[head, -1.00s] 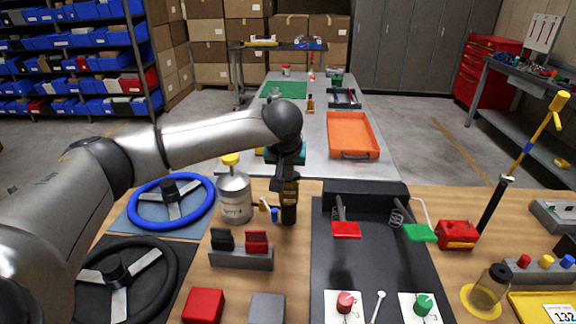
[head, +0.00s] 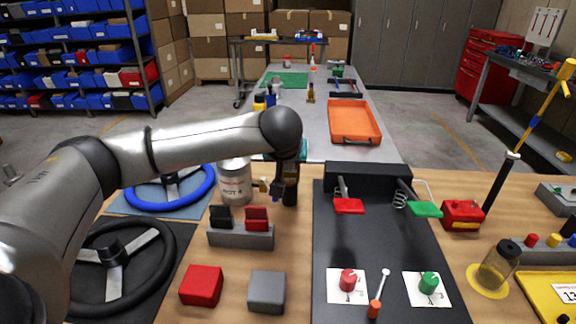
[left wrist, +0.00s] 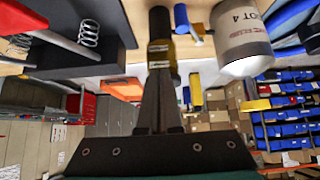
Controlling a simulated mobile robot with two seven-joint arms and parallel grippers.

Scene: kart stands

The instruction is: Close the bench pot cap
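The pot (head: 235,187) is a pale can with a "POT 4" label on the wooden bench. My left arm hides its top in the head view. The pot (left wrist: 241,32) also shows upside down in the left wrist view, where a silver shoulder is visible; I cannot tell whether its cap is closed. A small blue and brass-coloured piece (head: 274,188) is just right of the pot. My right gripper is out of view.
A grey holder (head: 240,236) with black and red pieces stands in front of the pot. A blue steering wheel (head: 205,190) is to its left. A black panel (head: 390,270) with red and green pedals is to the right. Red (head: 201,285) and grey (head: 266,291) blocks lie in front.

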